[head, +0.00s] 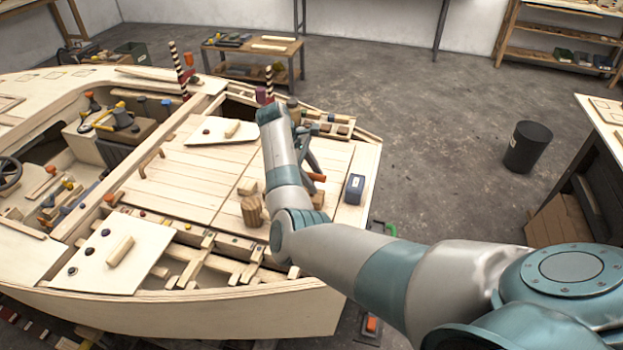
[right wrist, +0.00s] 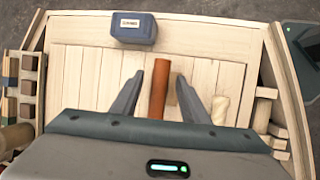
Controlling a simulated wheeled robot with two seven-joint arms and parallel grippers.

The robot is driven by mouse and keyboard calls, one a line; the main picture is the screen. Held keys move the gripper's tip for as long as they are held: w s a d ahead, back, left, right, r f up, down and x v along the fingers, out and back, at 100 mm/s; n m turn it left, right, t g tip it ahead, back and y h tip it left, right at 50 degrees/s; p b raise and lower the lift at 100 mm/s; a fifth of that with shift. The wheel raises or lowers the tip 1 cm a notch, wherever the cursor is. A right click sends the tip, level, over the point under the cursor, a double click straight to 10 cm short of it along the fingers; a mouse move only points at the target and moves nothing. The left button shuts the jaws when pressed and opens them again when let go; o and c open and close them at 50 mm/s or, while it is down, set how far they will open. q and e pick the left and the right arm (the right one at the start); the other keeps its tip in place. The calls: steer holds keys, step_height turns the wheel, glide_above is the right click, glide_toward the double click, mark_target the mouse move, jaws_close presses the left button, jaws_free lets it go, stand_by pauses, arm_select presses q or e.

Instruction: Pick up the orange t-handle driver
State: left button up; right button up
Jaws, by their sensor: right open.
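The orange t-handle driver (right wrist: 159,90) shows in the right wrist view as an orange cylinder lying between the two fingers, with a gap on both sides. Its shaft is hidden or cannot be made out. In the head view a small orange end (head: 317,177) shows beside the fingers, over the plank deck. My right gripper (right wrist: 157,98) is open around the orange handle and is not closed on it. In the head view the right gripper (head: 309,158) is partly hidden behind my forearm. My left gripper is not in view.
A dark blue labelled box (head: 355,188) stands on the plank deck (head: 190,185) right of the gripper; it also shows in the right wrist view (right wrist: 134,30). A loose panel (head: 110,252) lies left. A black bin (head: 527,147) stands on the floor.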

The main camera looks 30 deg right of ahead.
jaws_close()
steer(key=shift+r, duration=0.2)
stand_by(0.4)
